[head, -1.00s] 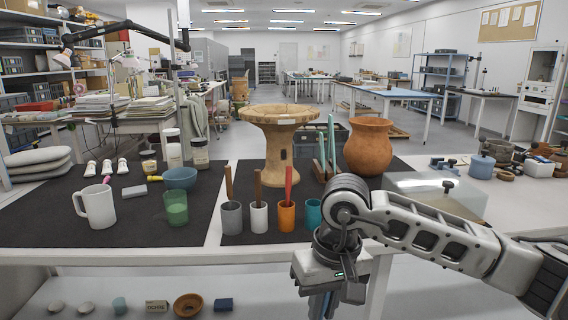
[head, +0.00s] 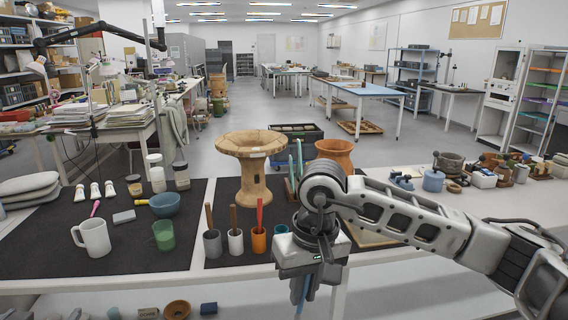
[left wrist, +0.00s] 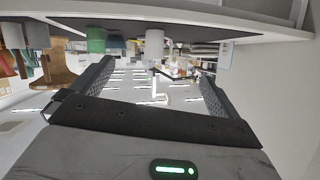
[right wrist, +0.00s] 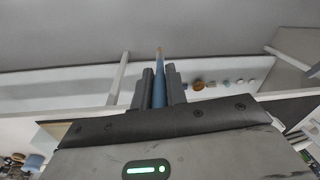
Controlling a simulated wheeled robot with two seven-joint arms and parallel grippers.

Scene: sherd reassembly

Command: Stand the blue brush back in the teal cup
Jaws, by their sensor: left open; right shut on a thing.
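The teal cup (head: 281,230) stands at the right end of a row of cups near the table's front edge. My right arm hides much of it. My right gripper (head: 300,283) is in front of the table edge, to the right of and lower in the picture than the cup. It is shut on the blue brush (right wrist: 160,85), which sticks out between the fingers in the right wrist view; a bit of it shows below the gripper in the head view. My left gripper (left wrist: 158,85) is open and empty in the left wrist view, and out of the head view.
A grey cup (head: 212,244), a white cup (head: 235,244) and an orange cup (head: 258,242), each with a brush, stand left of the teal cup. Behind are a wooden pedestal vessel (head: 252,180) and a clay pot (head: 334,150). A white mug (head: 95,238) stands further left.

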